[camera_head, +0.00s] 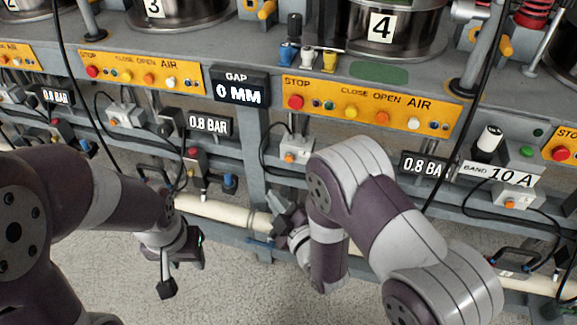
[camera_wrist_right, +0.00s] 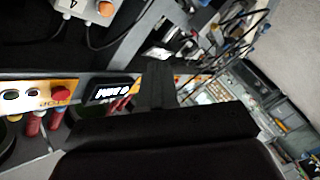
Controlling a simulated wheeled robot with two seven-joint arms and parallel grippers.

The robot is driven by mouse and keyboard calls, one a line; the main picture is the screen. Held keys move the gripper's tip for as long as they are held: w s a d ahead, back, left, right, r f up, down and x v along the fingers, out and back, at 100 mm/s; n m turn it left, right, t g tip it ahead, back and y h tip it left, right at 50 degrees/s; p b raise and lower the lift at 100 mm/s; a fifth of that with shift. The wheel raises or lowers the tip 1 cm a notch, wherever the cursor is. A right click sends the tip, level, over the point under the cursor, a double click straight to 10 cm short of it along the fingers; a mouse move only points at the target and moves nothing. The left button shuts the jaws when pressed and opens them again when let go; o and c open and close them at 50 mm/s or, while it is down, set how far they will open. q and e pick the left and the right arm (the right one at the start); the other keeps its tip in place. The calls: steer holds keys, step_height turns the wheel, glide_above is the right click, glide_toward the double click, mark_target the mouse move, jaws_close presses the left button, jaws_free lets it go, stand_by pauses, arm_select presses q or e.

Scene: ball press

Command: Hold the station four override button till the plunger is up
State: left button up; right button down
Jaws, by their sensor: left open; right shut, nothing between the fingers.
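Station four has a metal vessel with a "4" plate (camera_head: 382,27) and a yellow control panel (camera_head: 365,107). Below the panel a small grey box (camera_head: 297,146) carries an orange button (camera_head: 290,157); I take it for the override button. In the right wrist view a box marked 4 with an orange button (camera_wrist_right: 105,8) is at the upper left. My right gripper (camera_head: 284,212) is shut and empty, below the box and apart from it. Its fingers (camera_wrist_right: 158,82) show dark in the wrist view. My left gripper (camera_head: 172,262) is open and empty at the lower left. The plunger cannot be made out.
The gap display (camera_head: 240,86) reads 0 MM. A gauge (camera_head: 424,165) reads 0.8 BAR, and a band sign (camera_head: 500,174) reads 10 A. A pale pipe (camera_head: 225,212) runs below the bench. Black cables hang around the boxes.

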mark_target(289, 158)
steer(key=shift+w, duration=0.15)
steer(key=w+d+b, duration=0.1)
steer(key=w+d, duration=0.1)
steer(key=w, duration=0.6)
steer(key=shift+d, duration=0.4)
steer(key=shift+w, duration=0.1)
stand_by(1.5)
steer(key=shift+w+d, duration=0.15)
steer(key=shift+w, duration=0.25)
steer(key=shift+w+d, duration=0.15)
steer(key=shift+w, duration=0.3)
stand_by(0.6)
steer(key=shift+s, duration=0.15)
steer(key=shift+s+a, duration=0.3)
steer(key=shift+s, duration=0.45)
